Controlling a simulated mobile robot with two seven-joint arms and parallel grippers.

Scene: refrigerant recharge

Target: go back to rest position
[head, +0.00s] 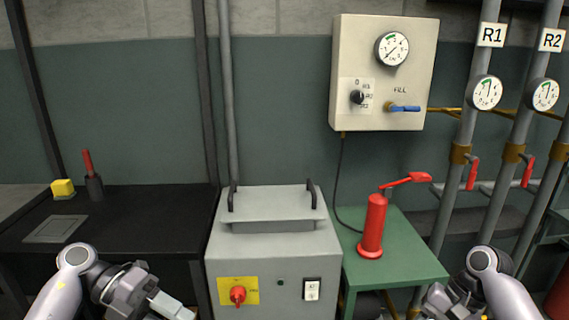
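My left gripper (168,304) is at the bottom of the head view, in front of the black bench and left of the grey cabinet. My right gripper (436,301) is at the bottom right, in front of the green table. Both are low and apart from the things around them. The fingertips are small or cut off by the lower edge, so I cannot tell whether they are open or shut. I see nothing held in either one.
A grey cabinet (272,244) with a red switch (238,294) stands in the middle. A red hand pump (374,226) stands on the green table (409,262). A yellow block (63,188) is on the black bench (140,200). A fill panel (362,55) and pipes R1 and R2 are behind.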

